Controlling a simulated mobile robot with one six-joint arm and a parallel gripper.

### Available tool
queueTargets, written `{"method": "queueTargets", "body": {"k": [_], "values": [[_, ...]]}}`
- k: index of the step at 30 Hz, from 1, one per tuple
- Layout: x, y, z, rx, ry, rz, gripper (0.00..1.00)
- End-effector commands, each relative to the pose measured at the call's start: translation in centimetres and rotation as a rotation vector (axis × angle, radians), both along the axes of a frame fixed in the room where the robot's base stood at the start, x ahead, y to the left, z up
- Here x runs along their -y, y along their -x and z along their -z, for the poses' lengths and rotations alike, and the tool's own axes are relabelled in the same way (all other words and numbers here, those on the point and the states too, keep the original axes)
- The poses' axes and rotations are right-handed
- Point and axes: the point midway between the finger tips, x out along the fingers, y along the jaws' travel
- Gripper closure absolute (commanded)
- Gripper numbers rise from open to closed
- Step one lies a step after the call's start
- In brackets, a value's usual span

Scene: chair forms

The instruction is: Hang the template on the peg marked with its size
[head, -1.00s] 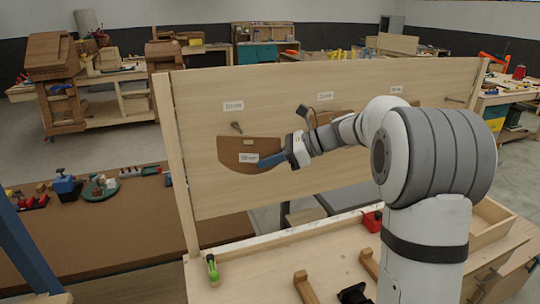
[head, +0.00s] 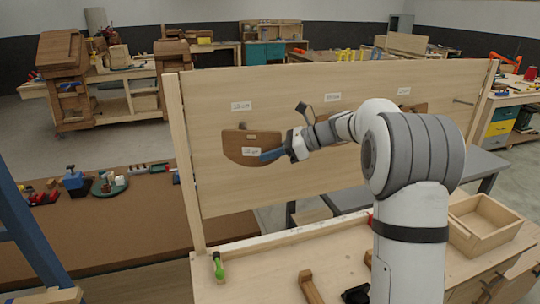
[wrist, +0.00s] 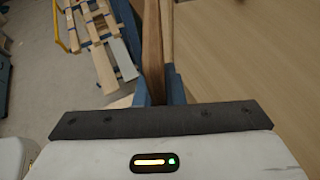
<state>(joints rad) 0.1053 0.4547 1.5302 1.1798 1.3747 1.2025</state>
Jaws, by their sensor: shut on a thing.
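The template (head: 237,149) is a brown, round-bottomed board with a white size label and a small slot near its top edge. It hangs upright from my gripper (head: 268,156), whose blue fingers are shut on its right side. In the wrist view the template (wrist: 152,50) shows edge-on between the fingers (wrist: 158,88). The pegboard (head: 220,190) stands behind it. The left peg (head: 242,125) shows at the template's top edge, below a white label (head: 241,105). I cannot tell whether the peg is in the slot. The label print is too small to read surely.
More white labels mark the middle (head: 332,97) and right (head: 403,91) of the pegboard. Brown pieces there are partly hidden by my arm. A bare peg (head: 462,101) is at far right. The bench below holds an open wooden tray (head: 483,228) and a green-handled tool (head: 218,266).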

Motion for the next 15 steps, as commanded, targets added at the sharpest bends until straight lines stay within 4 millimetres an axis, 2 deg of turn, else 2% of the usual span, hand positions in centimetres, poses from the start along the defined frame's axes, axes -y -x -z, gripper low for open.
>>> {"method": "queueTargets", "body": {"k": [15], "values": [[-0.7,-2.5,0.0,0.001,0.000,0.000,1.00]]}}
